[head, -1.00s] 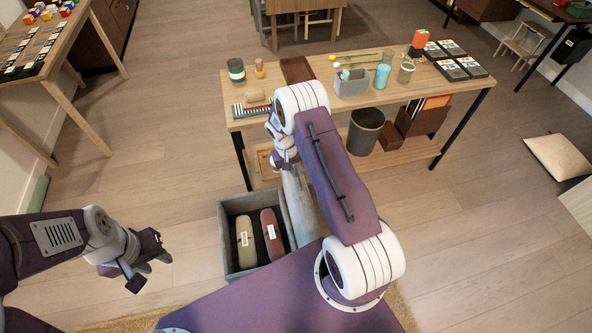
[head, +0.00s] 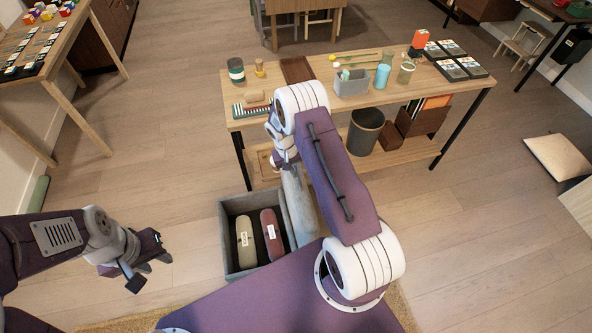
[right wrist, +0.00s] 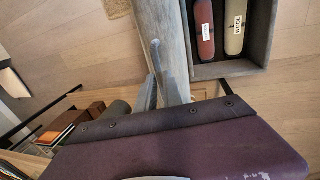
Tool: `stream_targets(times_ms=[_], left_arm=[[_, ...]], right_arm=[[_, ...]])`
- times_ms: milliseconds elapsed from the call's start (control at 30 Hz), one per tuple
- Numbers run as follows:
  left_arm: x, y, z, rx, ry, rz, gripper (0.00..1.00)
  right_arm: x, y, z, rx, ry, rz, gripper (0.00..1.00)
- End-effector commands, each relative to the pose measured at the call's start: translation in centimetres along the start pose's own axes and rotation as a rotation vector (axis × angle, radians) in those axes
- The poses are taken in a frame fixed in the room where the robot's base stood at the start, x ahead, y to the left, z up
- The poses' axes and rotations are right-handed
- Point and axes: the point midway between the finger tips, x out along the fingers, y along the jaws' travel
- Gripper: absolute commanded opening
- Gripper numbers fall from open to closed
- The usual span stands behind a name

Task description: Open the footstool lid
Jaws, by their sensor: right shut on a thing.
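The footstool (head: 226,235) is a grey fabric box on the floor, open at the top. Its grey lid (head: 299,205) stands steeply up along the box's right side, partly hidden by my right arm. My right gripper (head: 286,160) is at the far end of the lid. In the right wrist view, its fingers (right wrist: 160,80) are shut on the edge of the lid (right wrist: 158,28), and the open footstool (right wrist: 228,68) is beside it. My left gripper (head: 150,266) is open and empty, left of the footstool and apart from it.
An olive case (head: 245,243) and a dark red case (head: 271,236), both labelled, lie inside the footstool. A wooden table (head: 320,102) with many small items stands behind it, with a dark bin (head: 365,130) on its lower shelf.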

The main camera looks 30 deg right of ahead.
Motion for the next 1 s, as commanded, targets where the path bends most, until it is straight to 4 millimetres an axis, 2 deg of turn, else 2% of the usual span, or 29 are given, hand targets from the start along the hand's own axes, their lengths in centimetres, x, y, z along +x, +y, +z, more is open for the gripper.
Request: stream_targets(times_ms=[67,167,400,533,700,1000], left_arm=[[0.3,0.0,0.0,0.000,0.000,0.000,0.36],[1.6,0.0,0.2,0.000,0.000,0.000,0.36],[4.1,-0.1,0.4,0.000,0.000,0.000,0.36],[5.0,-0.1,0.5,0.000,0.000,0.000,0.36],[5.3,-0.1,0.6,0.000,0.000,0.000,0.36],[5.2,-0.1,0.5,0.000,0.000,0.000,0.36]], right_arm=[[0.0,-0.4,-0.1,-0.003,0.001,0.008,0.00],[0.1,-2.4,-0.1,-0.010,-0.001,0.044,0.00],[-0.9,-9.2,-0.2,-0.004,0.006,0.110,0.00],[-1.0,-11.9,-0.1,-0.002,0.004,0.110,0.00],[-1.2,-13.5,0.0,0.000,0.002,0.109,0.00],[-1.3,-13.5,0.0,0.001,0.000,0.109,0.00]])
